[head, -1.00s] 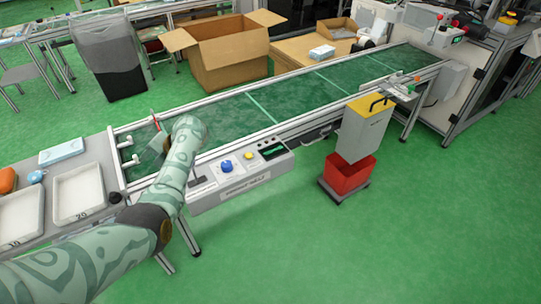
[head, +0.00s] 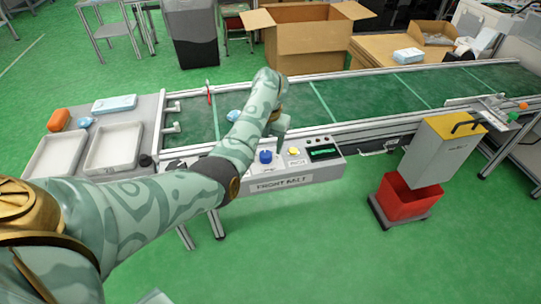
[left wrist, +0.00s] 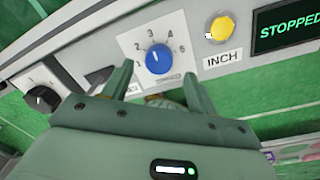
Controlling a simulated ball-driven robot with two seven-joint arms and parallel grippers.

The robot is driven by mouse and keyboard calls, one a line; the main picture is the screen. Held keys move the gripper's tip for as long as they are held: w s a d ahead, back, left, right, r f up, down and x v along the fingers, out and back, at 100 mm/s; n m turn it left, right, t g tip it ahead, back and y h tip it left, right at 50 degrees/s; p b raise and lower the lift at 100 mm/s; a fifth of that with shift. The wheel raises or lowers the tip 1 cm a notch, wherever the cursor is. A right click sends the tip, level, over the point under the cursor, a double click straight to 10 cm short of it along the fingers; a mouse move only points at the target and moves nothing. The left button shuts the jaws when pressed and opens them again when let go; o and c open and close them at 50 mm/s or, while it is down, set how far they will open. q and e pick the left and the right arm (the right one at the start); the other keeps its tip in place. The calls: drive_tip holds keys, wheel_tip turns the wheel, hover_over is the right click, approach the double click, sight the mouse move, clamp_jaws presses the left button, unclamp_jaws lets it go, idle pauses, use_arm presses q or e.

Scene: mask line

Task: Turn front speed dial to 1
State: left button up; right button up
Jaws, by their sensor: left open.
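The front speed dial is a blue knob (left wrist: 158,59) on a white plate with numbers around it, 1 at its lower left. It also shows in the head view (head: 265,157) on the panel labelled FRONT BELT (head: 285,184). I cannot tell which number it points to. My left gripper (left wrist: 157,82) is open. In the left wrist view its two fingers point at the panel, one below each side of the dial, apart from the knob. In the head view the left hand (head: 279,124) is above the panel. My right gripper is in neither view.
Beside the dial are a yellow INCH button (left wrist: 221,27), a display (left wrist: 288,25) reading STOPPED and a black rotary switch (left wrist: 41,98). The green belt (head: 350,97) runs behind the panel. White trays (head: 115,147) stand left. A red bin (head: 407,198) stands right.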

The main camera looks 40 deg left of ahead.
sight(266, 154)
use_arm(q)
wheel_tip(266, 154, down, 3)
drive_tip(key=shift+s+a+f+b, duration=0.1)
drive_tip(key=shift+s+b, duration=0.05)
drive_tip(key=shift+b, duration=0.4)
drive_tip(key=shift+f, duration=0.4)
drive_tip(key=shift+r, duration=0.1)
drive_tip(key=c, duration=1)
